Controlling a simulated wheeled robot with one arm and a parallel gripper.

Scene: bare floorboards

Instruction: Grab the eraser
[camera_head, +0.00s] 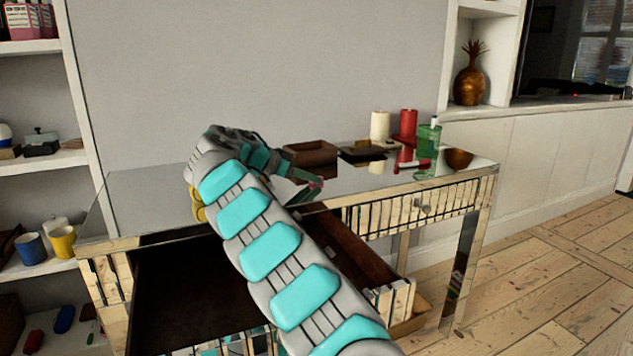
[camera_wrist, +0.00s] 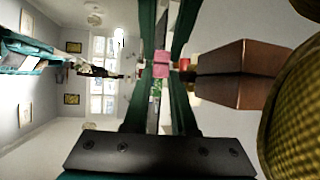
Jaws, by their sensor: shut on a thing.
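A small pink eraser (camera_wrist: 161,64) sits between the two fingers of my gripper (camera_wrist: 162,58) in the wrist view, and the fingers are shut on it. In the head view my gripper (camera_head: 316,186) reaches over the mirrored table from the left. A small pink bit of the eraser (camera_head: 317,184) shows at the fingertips there. My arm hides part of the table top and the open drawer.
A brown wooden box (camera_head: 311,152) stands just behind my gripper. A white candle (camera_head: 379,126), a red candle (camera_head: 408,122), a green glass (camera_head: 428,139) and a brown bowl (camera_head: 458,159) stand farther right. The drawer (camera_head: 180,300) is pulled open below.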

